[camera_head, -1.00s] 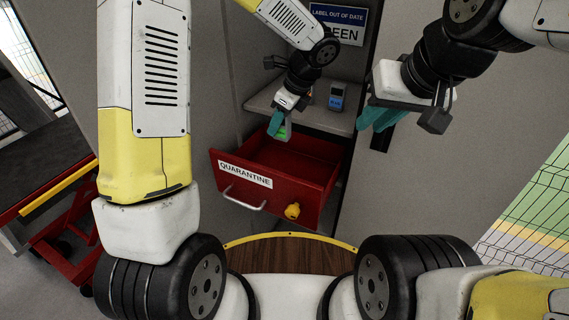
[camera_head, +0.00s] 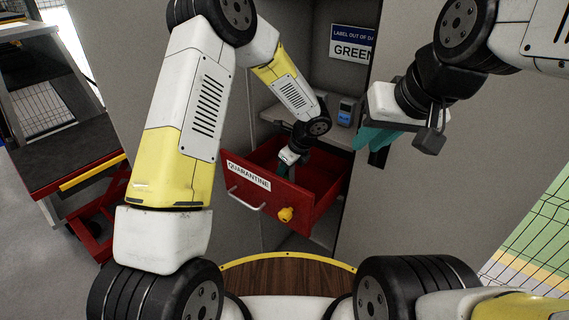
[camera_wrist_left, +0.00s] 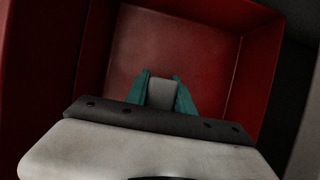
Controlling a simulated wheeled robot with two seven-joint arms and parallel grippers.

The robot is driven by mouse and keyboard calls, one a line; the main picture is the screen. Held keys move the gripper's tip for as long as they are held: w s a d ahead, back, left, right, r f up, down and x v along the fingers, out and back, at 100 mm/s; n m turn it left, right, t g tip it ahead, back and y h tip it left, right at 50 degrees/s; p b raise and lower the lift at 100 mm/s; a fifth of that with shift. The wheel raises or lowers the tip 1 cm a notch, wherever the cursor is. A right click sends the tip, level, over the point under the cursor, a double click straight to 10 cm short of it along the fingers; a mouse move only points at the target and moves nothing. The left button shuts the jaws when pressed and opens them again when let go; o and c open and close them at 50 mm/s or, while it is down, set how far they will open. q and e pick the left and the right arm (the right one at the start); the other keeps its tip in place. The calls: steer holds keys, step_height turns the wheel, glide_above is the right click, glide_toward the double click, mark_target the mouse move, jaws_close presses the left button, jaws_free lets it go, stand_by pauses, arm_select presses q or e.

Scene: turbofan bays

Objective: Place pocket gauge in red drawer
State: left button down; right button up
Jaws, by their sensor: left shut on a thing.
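The red drawer (camera_head: 249,187), labelled QUARANTINE, is pulled open from the cabinet. My left gripper (camera_head: 283,170) reaches down into it, its fingers partly hidden by the drawer front. In the left wrist view my left gripper (camera_wrist_left: 162,92) has its teal fingers shut on a small grey thing (camera_wrist_left: 162,94), seemingly the pocket gauge, above the bare red drawer floor (camera_wrist_left: 185,45). I cannot tell whether the gauge touches the floor. My right gripper (camera_head: 385,138) is off to the right, in front of the cabinet face; its finger gap is not clear.
A small device with a blue screen (camera_head: 346,110) stands on the shelf (camera_head: 340,136) above the drawer. A dark-topped red cart (camera_head: 65,150) stands at the left. Wire fencing (camera_head: 540,235) is at the right.

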arm_select(q)
steer(key=shift+f, duration=1.3)
steer(key=shift+f, duration=0.1)
steer(key=c, duration=1.1)
jaws_free()
